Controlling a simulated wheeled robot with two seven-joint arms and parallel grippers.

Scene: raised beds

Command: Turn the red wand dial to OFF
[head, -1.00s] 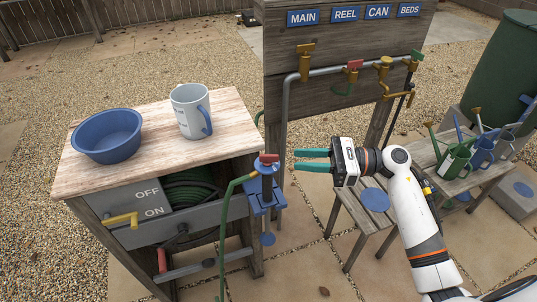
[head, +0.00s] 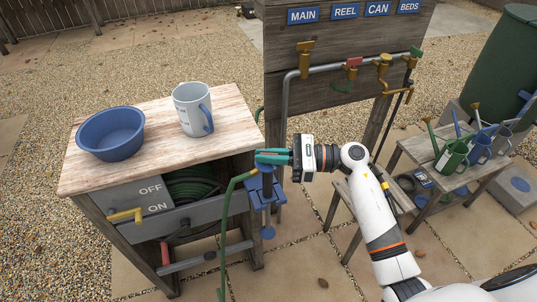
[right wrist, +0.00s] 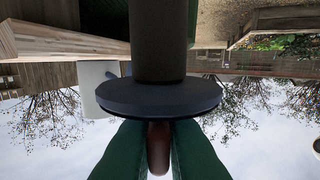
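The red wand dial tops the dark upright wand (head: 267,184), which stands in a blue holder (head: 262,196) at the bench's right side. My right gripper (head: 272,157) covers the dial in the head view. In the right wrist view its green fingers (right wrist: 159,150) lie on both sides of the reddish dial (right wrist: 159,143) and look closed against it, beyond a dark round collar (right wrist: 158,98). Which way the dial is turned is hidden. My left gripper is not in view.
The bench (head: 160,130) carries a blue bowl (head: 111,134) and a grey mug (head: 193,109). Its front has a yellow lever (head: 125,216) beside OFF and ON labels. A green hose (head: 224,235) hangs close by the wand. A tap board (head: 350,85) stands behind.

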